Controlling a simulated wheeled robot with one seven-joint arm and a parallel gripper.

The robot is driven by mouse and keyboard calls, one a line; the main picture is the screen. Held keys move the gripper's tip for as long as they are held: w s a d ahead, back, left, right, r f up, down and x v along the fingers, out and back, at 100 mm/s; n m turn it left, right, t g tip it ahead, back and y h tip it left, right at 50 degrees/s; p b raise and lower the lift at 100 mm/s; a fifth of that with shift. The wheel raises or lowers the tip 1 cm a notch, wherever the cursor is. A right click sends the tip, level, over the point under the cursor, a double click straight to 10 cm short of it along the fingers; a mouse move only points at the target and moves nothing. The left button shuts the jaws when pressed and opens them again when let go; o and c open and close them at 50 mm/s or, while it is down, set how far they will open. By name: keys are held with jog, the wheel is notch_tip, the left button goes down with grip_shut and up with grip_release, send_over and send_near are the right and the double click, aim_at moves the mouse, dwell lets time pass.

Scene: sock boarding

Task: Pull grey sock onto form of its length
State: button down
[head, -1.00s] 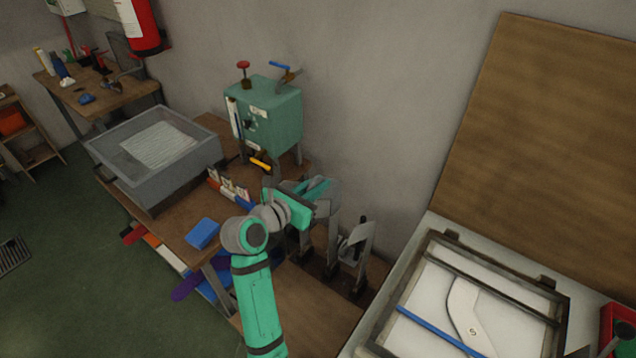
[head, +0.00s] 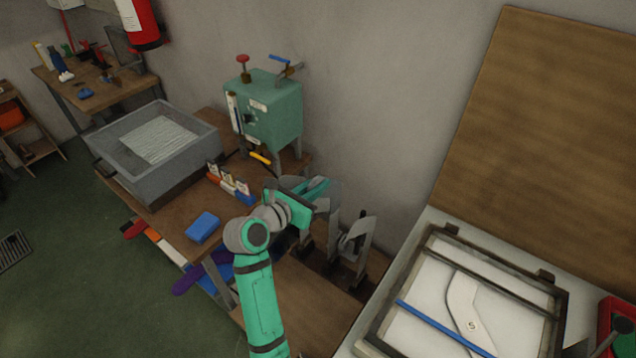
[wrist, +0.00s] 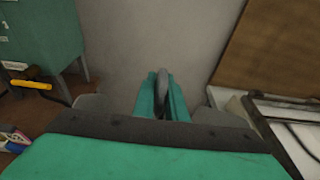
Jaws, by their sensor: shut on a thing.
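My gripper (head: 318,188) is over the bench near the wall, above a row of upright grey forms. In the wrist view its green fingers (wrist: 162,98) are closed on a thin grey piece (wrist: 162,84), which looks like the grey sock. In the head view the grey cloth (head: 332,196) shows beside the fingers, pale against the wall. A form (head: 358,243) stands clear at the right of the row. Another form (head: 306,243) stands below my gripper, partly hidden by my arm. How far the sock covers a form cannot be told.
A green steam box (head: 272,108) and a grey tub (head: 150,185) stand on the bench at left, with a blue block (head: 203,228) in front. A framed light table (head: 420,290) with a white S-marked shape (head: 462,300) is at right. A brown board (head: 545,130) leans behind it.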

aim_at(318, 202)
jog(key=shift+f, duration=3.25)
jog(key=c, duration=1.7)
grip_release()
jog(key=v, duration=1)
jog(key=shift+s+a, duration=0.2)
jog(key=shift+s, duration=0.15)
